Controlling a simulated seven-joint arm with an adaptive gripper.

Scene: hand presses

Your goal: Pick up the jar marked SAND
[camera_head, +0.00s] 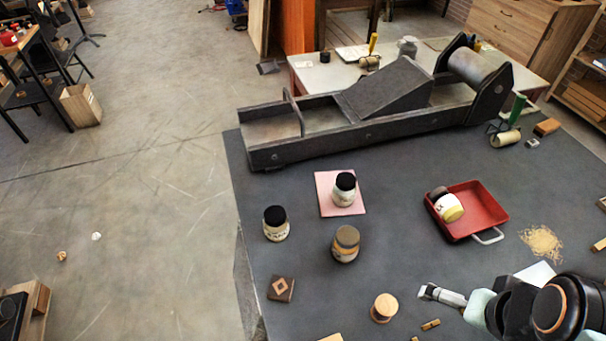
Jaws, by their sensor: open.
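Several jars are in view, and their labels are too small to read with certainty, so I cannot tell surely which is marked SAND. A tan and grey jar (346,244) stands upright near the table's middle left. A dark-lidded jar with a pale label (276,225) stands left of it. Another dark-lidded jar (344,190) stands on a pink square (325,205). A jar with a yellowish band (447,205) is tilted in the red tray (492,202). My gripper (430,293) is open at the lower right, apart from all the jars.
A long dark press (375,125) spans the table's back. A round wooden piece (384,307) and a dark block with a diamond (281,289) lie near the front. Shavings (542,242) and a green-handled roller (507,138) are at right. Bare table lies between the jars and tray.

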